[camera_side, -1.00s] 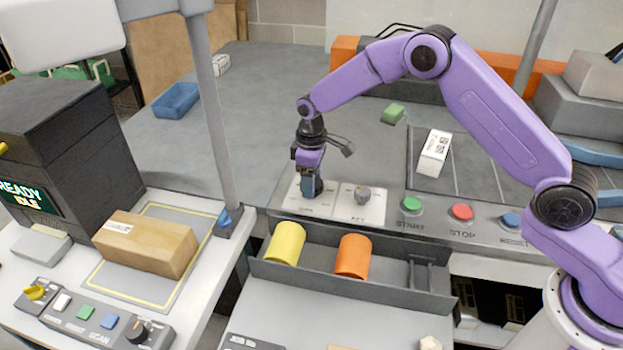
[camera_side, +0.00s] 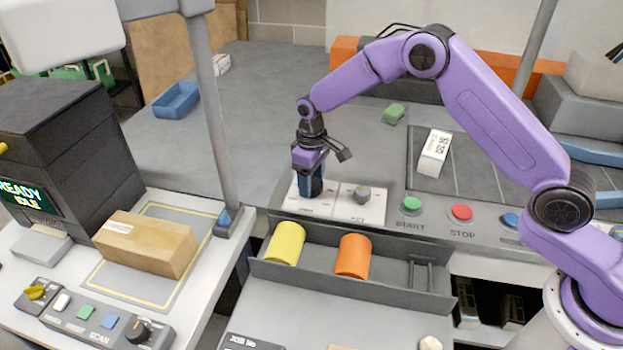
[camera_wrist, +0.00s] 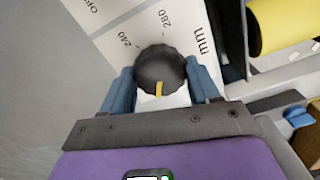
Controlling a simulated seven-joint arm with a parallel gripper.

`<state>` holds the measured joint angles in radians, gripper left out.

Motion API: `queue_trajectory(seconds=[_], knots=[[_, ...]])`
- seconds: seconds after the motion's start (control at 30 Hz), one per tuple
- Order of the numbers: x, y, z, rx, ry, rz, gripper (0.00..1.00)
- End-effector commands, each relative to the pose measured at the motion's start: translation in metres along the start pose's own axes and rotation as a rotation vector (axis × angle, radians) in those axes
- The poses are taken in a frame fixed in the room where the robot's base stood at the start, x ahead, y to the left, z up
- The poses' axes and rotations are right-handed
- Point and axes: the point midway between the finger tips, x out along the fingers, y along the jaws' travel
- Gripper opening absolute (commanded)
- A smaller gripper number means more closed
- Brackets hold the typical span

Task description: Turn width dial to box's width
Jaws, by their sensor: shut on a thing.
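The width dial (camera_wrist: 160,66) is a dark ribbed knob with a yellow pointer mark, on a white plate (camera_wrist: 125,22) marked 240, 280 and mm. In the wrist view the yellow mark faces my gripper's palm, away from the printed 240 and 280. My gripper (camera_wrist: 162,82) is shut on the dial, one blue finger on each side. In the side view my gripper (camera_side: 310,190) points straight down at the left part of the plate and hides the dial. The brown box (camera_side: 146,243) lies inside a yellow outline on the left bench.
A second knob (camera_side: 362,194) stands just right of my gripper. A tray with a yellow cylinder (camera_side: 286,243) and an orange cylinder (camera_side: 353,256) lies in front. Green, red and blue buttons line the panel to the right, including START (camera_side: 412,204).

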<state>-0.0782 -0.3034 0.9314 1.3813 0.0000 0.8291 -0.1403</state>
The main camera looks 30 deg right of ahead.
Motion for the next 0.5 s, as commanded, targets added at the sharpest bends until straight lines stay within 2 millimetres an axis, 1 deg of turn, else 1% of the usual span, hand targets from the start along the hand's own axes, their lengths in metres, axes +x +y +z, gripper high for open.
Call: queue_trajectory(seconds=[0.03,0.07,0.1,0.37,0.5], knots=[[-0.0005,-0.0001,0.0001,0.000,-0.001,0.000,0.64],[-0.0005,-0.0001,0.0001,0.000,0.000,0.000,0.74],[-0.0005,-0.0001,0.0000,-0.001,0.000,0.000,0.86],[-0.0003,0.0000,0.0000,-0.001,0.000,0.000,0.86],[-0.0060,0.0001,-0.0007,-0.001,0.003,0.000,0.86]])
